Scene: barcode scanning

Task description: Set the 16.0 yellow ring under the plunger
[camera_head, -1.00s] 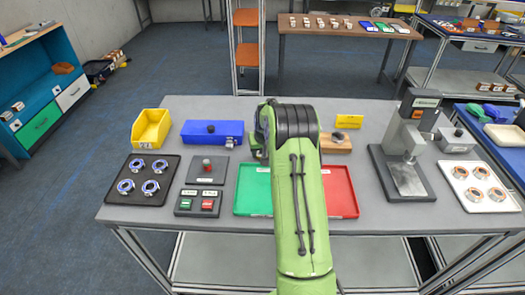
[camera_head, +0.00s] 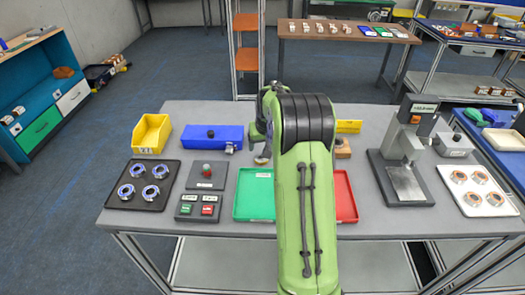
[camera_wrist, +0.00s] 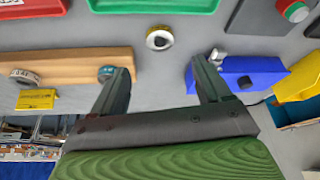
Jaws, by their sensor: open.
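A small ring (camera_wrist: 159,38) with a yellow rim and a silvery inside lies on the grey bench top in the wrist view, ahead of my open fingers. It also shows in the head view (camera_head: 262,159), just behind the green tray. Its size marking is too small to read. My gripper (camera_wrist: 162,72) is open and empty, with the ring beyond the gap between its fingertips. In the head view my arm hides most of the gripper. The press with the plunger (camera_head: 408,147) stands at the right of the bench, with a bare metal plate (camera_head: 406,184) under it.
A wooden block (camera_wrist: 70,66) with round pieces and a yellow tag (camera_wrist: 36,99) lies left in the wrist view; a blue box (camera_wrist: 245,72) lies right. Green (camera_head: 252,197) and red (camera_head: 345,197) trays sit in front. A black tray (camera_head: 144,197) and a white tray (camera_head: 488,205) hold ringed parts.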

